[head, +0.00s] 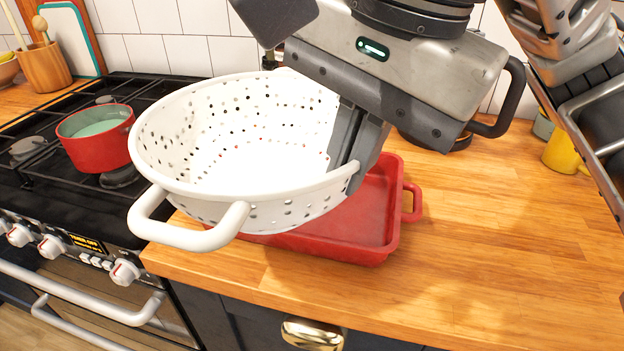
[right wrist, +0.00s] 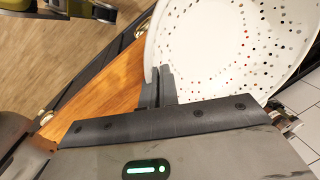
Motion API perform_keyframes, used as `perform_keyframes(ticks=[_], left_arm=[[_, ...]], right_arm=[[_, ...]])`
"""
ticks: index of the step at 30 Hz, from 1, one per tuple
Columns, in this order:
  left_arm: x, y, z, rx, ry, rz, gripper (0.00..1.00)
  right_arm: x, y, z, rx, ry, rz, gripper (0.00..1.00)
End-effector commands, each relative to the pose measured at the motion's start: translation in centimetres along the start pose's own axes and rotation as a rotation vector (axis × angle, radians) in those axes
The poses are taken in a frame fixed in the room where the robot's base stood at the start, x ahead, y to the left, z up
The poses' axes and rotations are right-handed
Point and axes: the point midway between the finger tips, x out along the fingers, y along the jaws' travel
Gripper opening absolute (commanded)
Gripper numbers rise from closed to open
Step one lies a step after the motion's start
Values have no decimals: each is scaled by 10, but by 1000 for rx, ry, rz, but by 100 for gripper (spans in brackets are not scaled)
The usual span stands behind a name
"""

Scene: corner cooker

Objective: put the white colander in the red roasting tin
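The white colander (head: 180,150) is a round bowl with holes and a loop handle at its near left. It hangs tilted above the counter and hides much of the red roasting tin (head: 345,242) below and behind it. My right gripper (head: 350,160) is shut on the colander's right rim. In the right wrist view the colander (right wrist: 225,45) fills the upper right, with its rim at the fingers (right wrist: 162,85). The tin stands on the wooden counter, with its right handle in sight. My left gripper is not in view.
A red pot (head: 95,140) stands on the black hob (head: 50,185) at the left. A wooden utensil pot (head: 45,68) is at the back left. A yellow mug (head: 563,152) stands at the back right. The counter (head: 480,260) right of the tin is clear.

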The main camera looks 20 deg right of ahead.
Motion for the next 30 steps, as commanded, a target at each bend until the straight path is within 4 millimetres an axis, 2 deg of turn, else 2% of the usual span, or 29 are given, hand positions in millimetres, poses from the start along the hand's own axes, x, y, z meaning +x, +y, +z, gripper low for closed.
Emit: perform_keyframes(ticks=[11,12,15,18,23,26,30], left_arm=[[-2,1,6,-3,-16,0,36],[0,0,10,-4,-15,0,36],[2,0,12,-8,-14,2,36],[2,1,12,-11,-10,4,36],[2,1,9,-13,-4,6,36],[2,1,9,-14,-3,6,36],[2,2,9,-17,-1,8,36]], right_arm=[[47,-23,-82,15,-4,6,0],[59,-23,-86,11,-6,6,0],[78,-25,-99,9,-5,4,0],[89,-26,-109,8,-3,3,0],[97,-28,-116,6,-1,0,0],[109,-28,-124,7,-2,2,0],[129,-23,-123,7,-1,2,0]])
